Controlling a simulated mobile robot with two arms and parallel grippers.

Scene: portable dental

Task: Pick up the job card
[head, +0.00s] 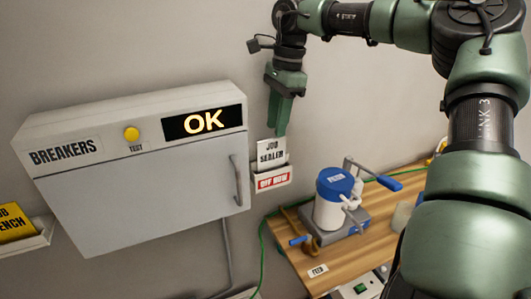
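A white job card (271,155) reading "JOB SEALER" stands in a small wall holder (287,179) with a red-lettered label. A yellow card (14,224) reading "JOB ... BENCH", partly cut off, stands in another holder at the left edge. My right gripper (279,132) points down with its fingertips at the top edge of the white card. The fingers overlap from this angle, so I cannot tell whether they are open or shut on the card. My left gripper is not in view.
A grey breaker box (150,185) with a yellow test button (131,134) and a lit "OK" display (204,122) hangs left of the white card. A blue-topped device (333,200) stands on the wooden bench (337,264). A green cable (262,246) runs below the holder.

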